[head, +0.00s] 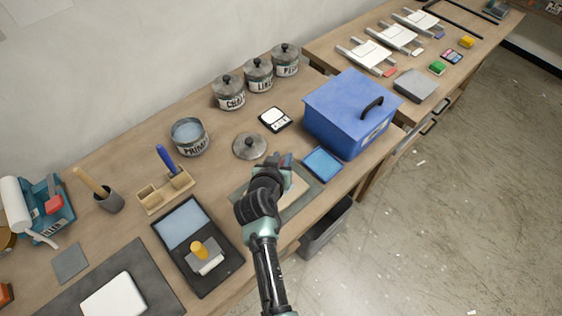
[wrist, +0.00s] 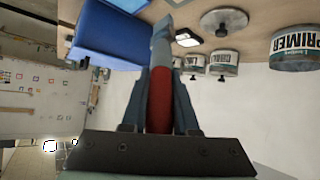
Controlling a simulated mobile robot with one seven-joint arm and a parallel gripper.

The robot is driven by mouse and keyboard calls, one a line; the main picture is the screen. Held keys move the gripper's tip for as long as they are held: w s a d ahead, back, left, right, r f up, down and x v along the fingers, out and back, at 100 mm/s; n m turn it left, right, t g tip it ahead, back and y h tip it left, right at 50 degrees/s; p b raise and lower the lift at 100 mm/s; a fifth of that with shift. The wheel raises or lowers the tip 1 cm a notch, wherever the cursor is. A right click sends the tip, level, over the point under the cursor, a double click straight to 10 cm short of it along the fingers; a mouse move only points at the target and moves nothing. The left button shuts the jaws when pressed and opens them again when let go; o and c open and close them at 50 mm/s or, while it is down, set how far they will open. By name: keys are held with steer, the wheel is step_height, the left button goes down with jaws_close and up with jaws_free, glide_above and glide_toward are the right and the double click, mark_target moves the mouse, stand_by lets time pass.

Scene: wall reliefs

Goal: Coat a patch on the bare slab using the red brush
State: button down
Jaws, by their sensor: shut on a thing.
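My gripper (head: 280,166) is shut on the red brush, over the grey mat at the middle of the bench. In the wrist view, the red handle of the brush (wrist: 160,100) sits between my two fingers (wrist: 160,85), and its pale blue-grey end points away from the wrist. A beige slab (head: 297,190) on the grey mat (head: 312,198) is partly hidden by my gripper and arm. I cannot tell whether the brush touches it. A white slab (head: 115,298) lies on a dark mat at the lower left. A shallow blue tray (head: 322,163) lies just right of my gripper.
An open primer can (head: 188,137) stands behind, with its loose lid (head: 250,146) to the right. A blue box (head: 340,110) with a black handle stands close right. A roller tray (head: 190,235) and a wooden holder (head: 165,190) with a blue-handled tool are left. Lidded cans stand along the wall.

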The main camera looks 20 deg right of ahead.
steer(key=shift+a+r+p, duration=0.1)
steer(key=shift+r+p, duration=0.45)
steer(key=shift+r, duration=0.75)
